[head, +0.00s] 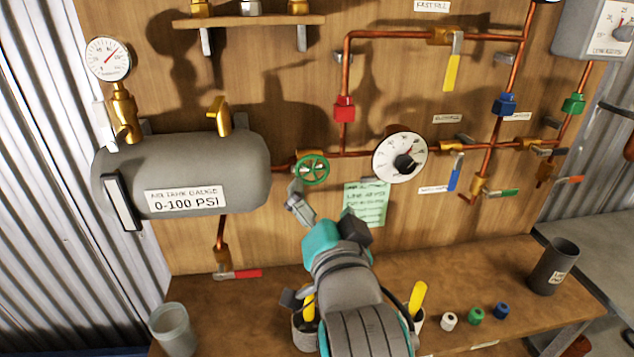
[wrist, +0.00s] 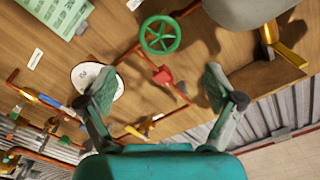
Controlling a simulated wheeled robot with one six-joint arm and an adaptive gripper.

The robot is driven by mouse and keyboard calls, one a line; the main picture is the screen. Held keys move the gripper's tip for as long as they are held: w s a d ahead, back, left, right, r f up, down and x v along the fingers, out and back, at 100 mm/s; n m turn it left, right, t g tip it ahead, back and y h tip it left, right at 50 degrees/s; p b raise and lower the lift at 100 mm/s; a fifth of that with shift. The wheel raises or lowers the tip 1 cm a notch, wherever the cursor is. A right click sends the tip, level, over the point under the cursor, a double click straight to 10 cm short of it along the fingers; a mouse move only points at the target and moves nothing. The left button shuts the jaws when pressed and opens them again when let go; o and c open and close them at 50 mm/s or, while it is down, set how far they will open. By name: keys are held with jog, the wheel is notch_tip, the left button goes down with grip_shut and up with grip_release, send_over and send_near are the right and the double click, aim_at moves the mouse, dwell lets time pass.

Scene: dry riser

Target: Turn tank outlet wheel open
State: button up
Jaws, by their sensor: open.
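The tank outlet wheel is a small green spoked handwheel (head: 312,169) on the copper pipe just right of the grey tank (head: 240,165). In the wrist view the wheel (wrist: 160,36) is near the top middle, with a gap between it and my fingertips. My gripper (head: 318,200) is just below the wheel in the head view. Its two fingers (wrist: 160,85) are spread wide with nothing between them. In the head view the wheel is clear of my arm; part of my gripper is hidden behind its own wrist.
A white dial gauge (head: 385,158) sits on the pipe right of the wheel. A green note (head: 371,190) is on the board behind my gripper. A red-handled valve (head: 240,273) hangs below the tank. A grey cup (head: 174,325) and a dark cup (head: 555,268) stand on the bench.

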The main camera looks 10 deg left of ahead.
aim_at(314, 170)
jog(key=x, duration=1)
jog(key=shift+w, duration=0.15)
jog(key=c, duration=1.1)
